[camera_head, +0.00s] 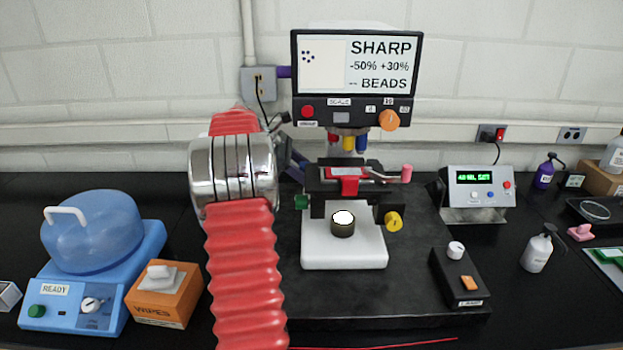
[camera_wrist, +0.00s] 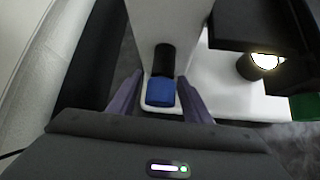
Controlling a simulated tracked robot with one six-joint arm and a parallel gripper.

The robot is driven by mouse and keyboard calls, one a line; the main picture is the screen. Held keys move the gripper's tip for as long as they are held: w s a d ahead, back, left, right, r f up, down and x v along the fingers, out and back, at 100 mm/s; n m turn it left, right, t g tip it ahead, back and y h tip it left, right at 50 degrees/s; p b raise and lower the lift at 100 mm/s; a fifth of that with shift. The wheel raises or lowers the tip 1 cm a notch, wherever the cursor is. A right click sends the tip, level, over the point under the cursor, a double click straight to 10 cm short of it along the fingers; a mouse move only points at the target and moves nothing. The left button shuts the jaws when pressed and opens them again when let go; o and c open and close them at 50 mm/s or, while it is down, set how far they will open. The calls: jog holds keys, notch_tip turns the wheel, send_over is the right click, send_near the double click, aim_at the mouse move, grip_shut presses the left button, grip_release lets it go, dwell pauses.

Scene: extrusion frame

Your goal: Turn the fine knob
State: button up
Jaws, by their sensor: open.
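In the wrist view a blue knob (camera_wrist: 161,92) with a black collar (camera_wrist: 164,58) sticks out from the white microscope body (camera_wrist: 185,22). My gripper (camera_wrist: 157,82) is open, with one purple finger on each side of the blue knob. I cannot tell if either finger touches it. In the head view the microscope's white base (camera_head: 345,254) stands on a dark slab, with a green knob (camera_head: 301,202) on its left and a yellow knob (camera_head: 393,221) on its right. The blue knob is not visible there, and no label shows which knob is the fine one.
The microscope screen (camera_head: 357,66) reads SHARP and BEADS, with an orange dial (camera_head: 389,120) below it. A lit round lamp (camera_head: 343,225) sits on the base. A control box (camera_head: 461,276) stands front right. A wipes box (camera_head: 163,297) and a blue-lidded machine (camera_head: 98,232) stand left.

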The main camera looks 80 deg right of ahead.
jog(key=v, duration=1.3)
jog(key=shift+w, duration=0.25)
jog(key=shift+a+r, duration=0.1)
jog(key=shift+r, duration=0.05)
jog(key=w+a+r+h, duration=0.2)
jog(key=a+r, duration=0.1)
jog(key=a, duration=0.3)
notch_tip(320, 180, down, 6)
jog(key=s+a+m+h, duration=0.1)
jog(key=a+m+h, duration=0.1)
jog(key=m+h, duration=0.3)
jog(key=shift+a+m+h, duration=0.15)
jog(key=shift+m+h, duration=0.15)
jog(key=shift+h, duration=0.8)
jog(key=shift+s, duration=0.1)
